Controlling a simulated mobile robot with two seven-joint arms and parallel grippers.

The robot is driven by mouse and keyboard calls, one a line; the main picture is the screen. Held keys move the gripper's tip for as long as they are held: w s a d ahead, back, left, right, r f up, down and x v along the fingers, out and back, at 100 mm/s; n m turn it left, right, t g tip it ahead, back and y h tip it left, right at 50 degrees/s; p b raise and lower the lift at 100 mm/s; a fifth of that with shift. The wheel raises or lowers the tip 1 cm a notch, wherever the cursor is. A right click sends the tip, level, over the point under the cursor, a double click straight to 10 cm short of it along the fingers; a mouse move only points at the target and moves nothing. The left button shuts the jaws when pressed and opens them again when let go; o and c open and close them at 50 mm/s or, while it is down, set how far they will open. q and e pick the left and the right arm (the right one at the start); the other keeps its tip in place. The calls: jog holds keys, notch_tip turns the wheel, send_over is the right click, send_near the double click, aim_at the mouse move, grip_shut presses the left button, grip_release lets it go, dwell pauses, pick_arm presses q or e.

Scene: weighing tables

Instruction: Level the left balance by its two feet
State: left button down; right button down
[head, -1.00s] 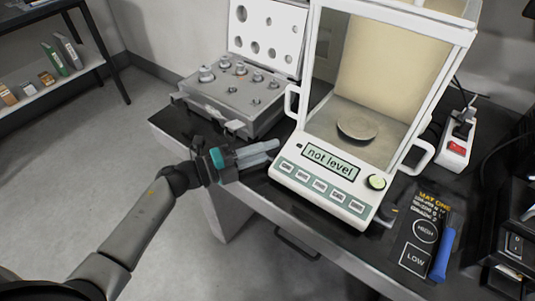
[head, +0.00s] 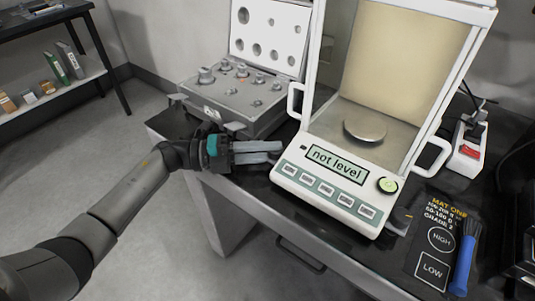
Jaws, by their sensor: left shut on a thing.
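The balance (head: 330,184) stands on the dark table, with a glass draft shield, a round pan (head: 365,124) and a display (head: 337,163) that reads "not level". A round bubble level (head: 387,185) sits at its front right corner. My left gripper (head: 275,152) is at the balance's front left corner, its fingers shut on the left foot, which is mostly hidden by the fingers and the housing. The right foot (head: 401,218) shows partly under the front right corner. My right gripper is not in view.
An open case of weights (head: 232,98) stands left of the balance. A dark mat (head: 432,240) marked HIGH and LOW lies to the right with a blue brush (head: 464,262). A power strip (head: 467,147) with cables is behind it.

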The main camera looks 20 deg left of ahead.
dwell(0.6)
pick_arm(q)
jog(key=c, duration=0.7)
grip_release()
jog(key=v, duration=1.5)
jog(key=shift+a, duration=0.2)
